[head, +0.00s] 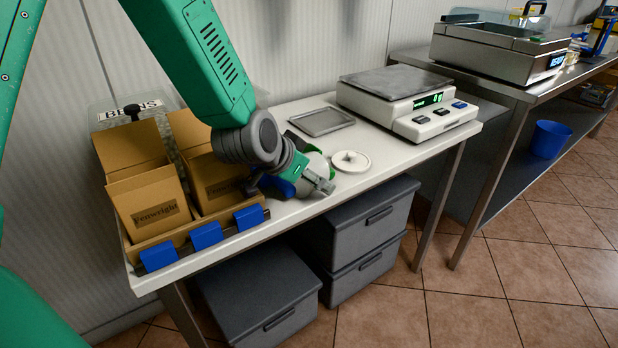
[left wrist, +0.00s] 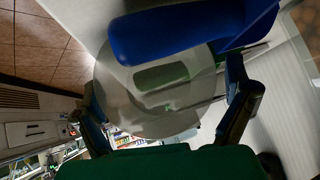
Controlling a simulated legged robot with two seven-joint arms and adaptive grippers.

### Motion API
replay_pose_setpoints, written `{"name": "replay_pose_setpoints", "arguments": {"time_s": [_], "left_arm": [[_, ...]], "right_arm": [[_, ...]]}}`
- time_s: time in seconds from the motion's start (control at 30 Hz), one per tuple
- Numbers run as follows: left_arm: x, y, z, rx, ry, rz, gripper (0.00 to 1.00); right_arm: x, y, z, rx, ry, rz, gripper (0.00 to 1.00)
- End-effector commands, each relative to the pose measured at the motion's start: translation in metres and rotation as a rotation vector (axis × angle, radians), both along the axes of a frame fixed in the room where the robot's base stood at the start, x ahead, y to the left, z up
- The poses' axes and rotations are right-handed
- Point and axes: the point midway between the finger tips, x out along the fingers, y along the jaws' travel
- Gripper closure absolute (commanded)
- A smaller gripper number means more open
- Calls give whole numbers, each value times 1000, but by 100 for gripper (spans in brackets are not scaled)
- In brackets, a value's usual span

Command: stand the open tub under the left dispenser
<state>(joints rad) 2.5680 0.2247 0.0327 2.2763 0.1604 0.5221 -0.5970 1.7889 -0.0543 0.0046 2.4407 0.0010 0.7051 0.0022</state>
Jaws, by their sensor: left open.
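A pale, translucent round tub (head: 318,164) stands on the white table, partly hidden by my left gripper (head: 308,184). In the left wrist view the round tub (left wrist: 160,95) shows between the two fingers of my left gripper, which are open and apart around it; I cannot tell if they touch it. A white round lid (head: 351,161) lies on the table just right of the tub. At the table's left end a clear bin labelled BEANS (head: 140,105) stands behind two brown boxes, the left box (head: 152,205) and the right box (head: 222,182). No dispenser outlet is clearly visible. My right gripper is not in view.
Three blue tabs (head: 207,236) line the front edge before the boxes. A grey tray (head: 321,121) and a scale (head: 407,103) stand farther right on the table. Grey crates (head: 345,222) sit below.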

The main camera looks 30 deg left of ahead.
Motion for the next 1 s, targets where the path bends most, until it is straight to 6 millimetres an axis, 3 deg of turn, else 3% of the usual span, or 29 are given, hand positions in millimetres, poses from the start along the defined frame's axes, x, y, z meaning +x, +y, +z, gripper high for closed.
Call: {"name": "replay_pose_setpoints", "arguments": {"time_s": [0.23,0.33,0.37,0.77,1.0], "left_arm": [[2,-1,0,1,-1,0,5],[2,-1,0,1,-1,0,34],[2,-1,0,1,-1,0,35],[2,0,1,1,-1,1,39],[2,0,23,2,-3,0,39]], "right_arm": [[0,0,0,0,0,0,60],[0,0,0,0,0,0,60],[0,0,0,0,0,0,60],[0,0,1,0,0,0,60],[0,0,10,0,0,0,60]]}}
